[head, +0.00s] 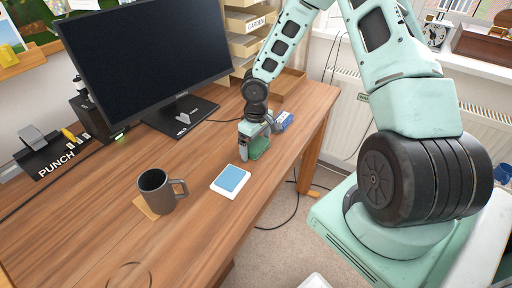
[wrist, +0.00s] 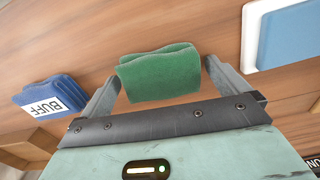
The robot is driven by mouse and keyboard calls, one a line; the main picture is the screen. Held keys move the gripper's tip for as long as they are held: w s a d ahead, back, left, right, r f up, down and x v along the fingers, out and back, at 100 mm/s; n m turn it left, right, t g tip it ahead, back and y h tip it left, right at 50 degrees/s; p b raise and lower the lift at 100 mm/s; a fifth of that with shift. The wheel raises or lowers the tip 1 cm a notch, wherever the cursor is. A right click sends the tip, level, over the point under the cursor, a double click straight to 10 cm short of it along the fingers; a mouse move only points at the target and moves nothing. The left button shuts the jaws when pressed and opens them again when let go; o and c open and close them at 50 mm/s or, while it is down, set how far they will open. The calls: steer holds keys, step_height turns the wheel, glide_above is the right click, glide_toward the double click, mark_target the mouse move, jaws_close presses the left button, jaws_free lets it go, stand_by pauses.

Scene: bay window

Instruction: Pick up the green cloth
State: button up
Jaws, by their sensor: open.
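The green cloth (wrist: 160,75) is folded and lies on the wooden desk. In the wrist view it sits between the two fingertips of my gripper (wrist: 164,72), which is open. The left fingertip looks very close to the cloth's left edge; I cannot tell whether it touches. In the head view my gripper (head: 256,136) points down over the green cloth (head: 260,150), near the desk's right edge, and hides part of it.
A folded blue cloth labelled BUFF (wrist: 48,95) lies close by, also in the head view (head: 284,121). A white and blue flat item (head: 230,180) lies nearer. A grey mug (head: 155,192), a monitor (head: 145,62) and a PUNCH box (head: 52,156) stand further left.

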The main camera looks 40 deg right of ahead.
mark_target(256, 143)
steer(key=c, duration=0.9)
step_height(256, 143, up, 10)
steer(key=shift+f+p, duration=0.1)
steer(key=shift+p, duration=0.5)
steer(key=o, duration=0.4)
steer(key=c, duration=0.3)
